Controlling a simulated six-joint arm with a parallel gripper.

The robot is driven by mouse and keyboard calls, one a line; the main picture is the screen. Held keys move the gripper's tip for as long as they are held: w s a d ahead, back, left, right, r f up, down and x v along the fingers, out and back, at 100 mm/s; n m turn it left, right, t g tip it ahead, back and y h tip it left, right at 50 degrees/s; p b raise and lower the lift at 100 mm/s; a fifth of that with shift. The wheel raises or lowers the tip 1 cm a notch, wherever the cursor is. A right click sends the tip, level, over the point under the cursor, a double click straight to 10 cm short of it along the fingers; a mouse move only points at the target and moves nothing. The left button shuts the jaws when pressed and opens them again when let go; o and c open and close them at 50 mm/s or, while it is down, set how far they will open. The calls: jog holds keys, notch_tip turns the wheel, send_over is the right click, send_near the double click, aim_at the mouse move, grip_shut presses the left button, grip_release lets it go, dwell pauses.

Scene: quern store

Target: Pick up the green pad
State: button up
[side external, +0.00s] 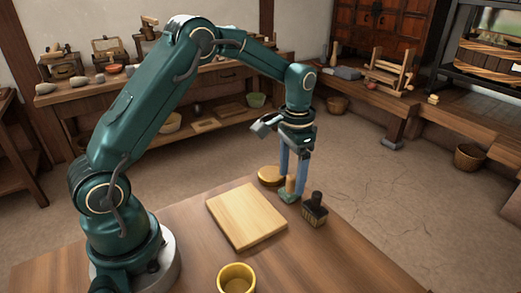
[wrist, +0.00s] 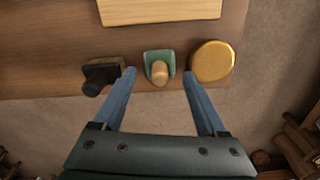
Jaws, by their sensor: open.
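The green pad (side external: 287,197) has an upright wooden knob handle and lies near the far edge of the wooden table. In the wrist view the green pad (wrist: 158,55) sits between my two blue fingers, with its knob towards the gripper. My gripper (side external: 293,183) points down at the pad, with a finger on either side of the knob. In the wrist view my gripper (wrist: 159,73) is open, with gaps on both sides of the knob. I cannot tell exactly how high the fingertips are.
A dark brush (side external: 314,210) stands close on one side of the pad, and a round golden tin (side external: 270,176) on the other. A pale wooden board (side external: 246,216) lies near them. A yellow bowl (side external: 236,280) is at the front. The table's right part is clear.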

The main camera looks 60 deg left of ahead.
aim_at(292, 176)
jog(key=shift+f, duration=1.7)
jog(key=c, duration=1.1)
jog(key=shift+r, duration=0.15)
notch_tip(292, 176, up, 4)
jog(key=shift+w+r, duration=0.1)
jog(key=s+a+r, duration=0.2)
jog(key=a, duration=0.1)
jog(key=s+a+r, duration=0.2)
jog(key=a, duration=0.1)
jog(key=s+a+r, duration=0.2)
jog(key=a, duration=0.2)
jog(key=shift+s+r, duration=0.15)
jog(key=shift+r, duration=0.15)
